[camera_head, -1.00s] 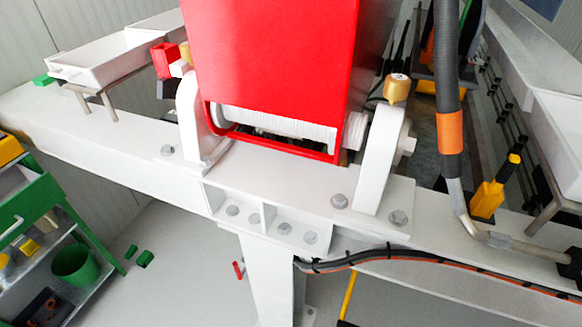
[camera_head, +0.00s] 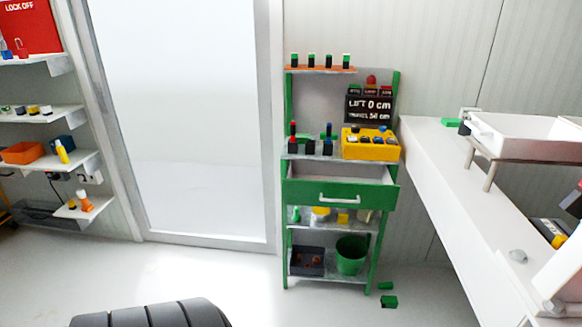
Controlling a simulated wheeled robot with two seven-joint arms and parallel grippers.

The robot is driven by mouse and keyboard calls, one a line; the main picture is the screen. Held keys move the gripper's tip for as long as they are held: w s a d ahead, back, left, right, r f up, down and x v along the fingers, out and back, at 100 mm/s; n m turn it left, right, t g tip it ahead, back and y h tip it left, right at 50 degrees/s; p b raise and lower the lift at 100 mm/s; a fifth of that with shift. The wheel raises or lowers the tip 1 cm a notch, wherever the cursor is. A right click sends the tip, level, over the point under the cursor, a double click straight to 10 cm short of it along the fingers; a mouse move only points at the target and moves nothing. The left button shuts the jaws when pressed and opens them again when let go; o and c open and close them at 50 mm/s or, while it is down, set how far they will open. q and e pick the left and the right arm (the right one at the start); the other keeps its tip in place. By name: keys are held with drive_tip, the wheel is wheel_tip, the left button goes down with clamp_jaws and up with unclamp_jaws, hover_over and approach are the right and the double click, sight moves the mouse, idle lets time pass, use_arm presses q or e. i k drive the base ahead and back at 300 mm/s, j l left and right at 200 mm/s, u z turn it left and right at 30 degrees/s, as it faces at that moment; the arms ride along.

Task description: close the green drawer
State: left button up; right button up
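The green drawer (camera_head: 338,197) is in a green-framed shelf unit right of the middle of the head view. It is pulled out: its open top and grey inside show behind the green front. A white bar handle (camera_head: 340,199) is on its front. Neither of my grippers is in view.
A yellow box (camera_head: 371,144) and small coloured items stand on the shelf above the drawer. A green bucket (camera_head: 352,254) and a dark box (camera_head: 307,261) are below. Small green blocks (camera_head: 388,301) lie on the floor. Floor before the unit looks mostly clear.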

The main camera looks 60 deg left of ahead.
sight(332, 184)
drive_tip(key=l+u, duration=0.1)
drive_tip(key=u, duration=0.3)
drive_tip(key=i+l+u, duration=0.1)
drive_tip(key=u, duration=0.35)
drive_tip(key=l+u, duration=0.1)
drive_tip(key=u, duration=0.3)
drive_tip(key=l+u, duration=0.1)
drive_tip(key=u, duration=0.3)
